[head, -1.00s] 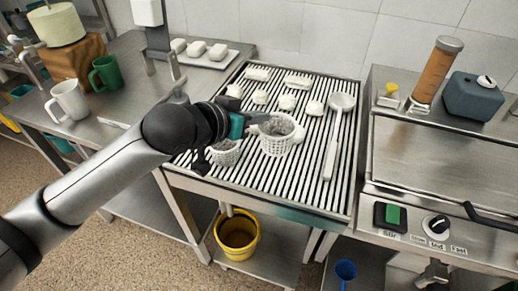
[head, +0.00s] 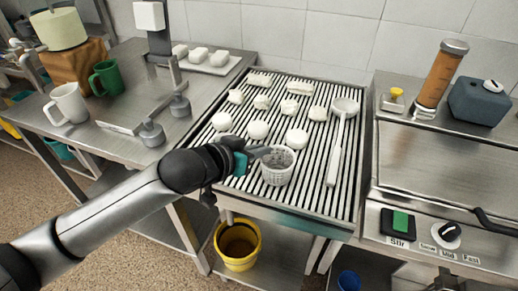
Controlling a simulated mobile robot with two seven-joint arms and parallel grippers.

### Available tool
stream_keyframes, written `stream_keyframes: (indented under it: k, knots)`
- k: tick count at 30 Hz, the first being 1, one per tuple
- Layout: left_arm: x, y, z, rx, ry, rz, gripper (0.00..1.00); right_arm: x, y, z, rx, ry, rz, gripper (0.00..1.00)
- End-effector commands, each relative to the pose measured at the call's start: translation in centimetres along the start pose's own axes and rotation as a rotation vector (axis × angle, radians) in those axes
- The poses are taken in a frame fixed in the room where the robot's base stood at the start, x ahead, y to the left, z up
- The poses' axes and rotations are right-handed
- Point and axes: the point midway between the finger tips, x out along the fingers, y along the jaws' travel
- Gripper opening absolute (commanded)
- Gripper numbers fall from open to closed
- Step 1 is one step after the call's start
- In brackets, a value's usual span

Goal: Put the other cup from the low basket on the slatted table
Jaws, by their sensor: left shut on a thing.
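The slatted table (head: 352,185) has dark and light slats in a metal frame. My left gripper (head: 266,152) is shut on the rim of a white perforated cup (head: 278,171), at the cup's left side. The cup is upright, with a greyish inside, over the front part of the slats. I cannot tell whether its base touches them. A yellow bucket-like container (head: 238,262) stands low under the table; its inside looks dark. The slats behind my left gripper and wrist are hidden. My right gripper is not in view.
Several white lumps (head: 258,130) lie on the slats behind the cup. A long white ladle (head: 337,150) lies to its right. The left counter holds a white mug (head: 68,103) and a green mug (head: 106,78). A steel cooker (head: 440,155) borders the right.

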Motion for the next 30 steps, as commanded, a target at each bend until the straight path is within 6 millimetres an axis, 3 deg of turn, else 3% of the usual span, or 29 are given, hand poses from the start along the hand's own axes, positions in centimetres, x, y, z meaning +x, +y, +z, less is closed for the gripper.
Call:
stream_keyframes:
  k: [1,3,9,20,26,30]
  knots:
    - [0.1,0.0,0.2,-0.001,-0.001,0.000,0.00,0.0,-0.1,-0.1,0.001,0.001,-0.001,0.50]
    - [0.1,0.0,0.1,-0.001,-0.001,0.000,0.14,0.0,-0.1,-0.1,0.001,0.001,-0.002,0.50]
    - [0.1,0.0,0.1,0.000,-0.001,0.000,0.36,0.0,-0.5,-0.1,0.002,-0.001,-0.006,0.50]
    - [-0.3,0.0,-0.1,0.000,-0.001,0.000,0.37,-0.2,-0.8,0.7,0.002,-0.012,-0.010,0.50]
    - [-3.1,0.0,-0.2,0.000,-0.003,-0.001,0.37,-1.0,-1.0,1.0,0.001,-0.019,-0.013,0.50]
    - [-6.0,-0.1,-0.2,0.001,-0.003,-0.002,0.37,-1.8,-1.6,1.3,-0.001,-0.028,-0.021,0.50]
